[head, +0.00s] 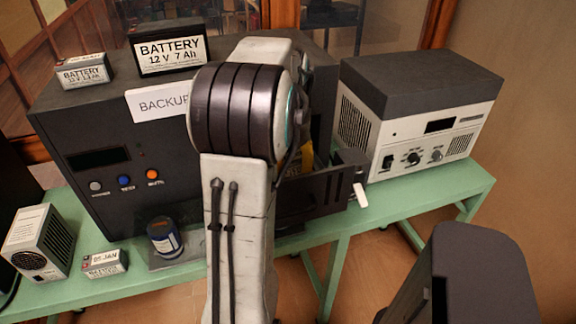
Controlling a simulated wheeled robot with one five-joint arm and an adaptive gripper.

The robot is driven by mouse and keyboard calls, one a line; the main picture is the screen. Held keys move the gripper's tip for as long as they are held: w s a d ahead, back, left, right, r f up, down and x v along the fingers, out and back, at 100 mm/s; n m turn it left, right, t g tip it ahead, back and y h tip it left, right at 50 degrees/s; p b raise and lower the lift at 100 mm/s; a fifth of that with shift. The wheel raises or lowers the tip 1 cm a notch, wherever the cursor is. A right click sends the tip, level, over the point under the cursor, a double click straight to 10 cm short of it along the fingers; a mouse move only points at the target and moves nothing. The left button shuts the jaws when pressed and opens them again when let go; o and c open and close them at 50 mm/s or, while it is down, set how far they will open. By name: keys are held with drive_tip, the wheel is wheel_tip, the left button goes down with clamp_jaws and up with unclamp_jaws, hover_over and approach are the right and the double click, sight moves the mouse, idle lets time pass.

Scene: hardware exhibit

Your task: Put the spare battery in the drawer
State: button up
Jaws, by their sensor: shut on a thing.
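A dark panel (312,196), seemingly the drawer's front, shows low at the right of the big dark cabinet. A short white handle (359,194) is at its right end. My gripper (352,164) is mostly hidden behind my arm; its dark end is by that handle and appears shut on it. How far the drawer is open cannot be told. A small battery (104,264) lies on the green bench at the front left. Another small battery (84,71) and a larger 12 V 7 Ah battery (168,48) stand on the cabinet. I cannot read which is the spare.
The dark cabinet (85,125) bears a white label and buttons. A blue can (164,238) and a grey vented unit (40,243) stand on the bench (140,283). A grey power unit (425,115) stands at right. Something yellow shows partly behind my arm.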

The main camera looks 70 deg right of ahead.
drive_tip(key=shift+f+b, duration=0.4)
drive_tip(key=shift+f, duration=0.1)
idle(0.8)
drive_tip(key=o, duration=1.3)
drive_tip(key=shift+o, duration=0.2)
wheel_tip(320, 180, up, 12)
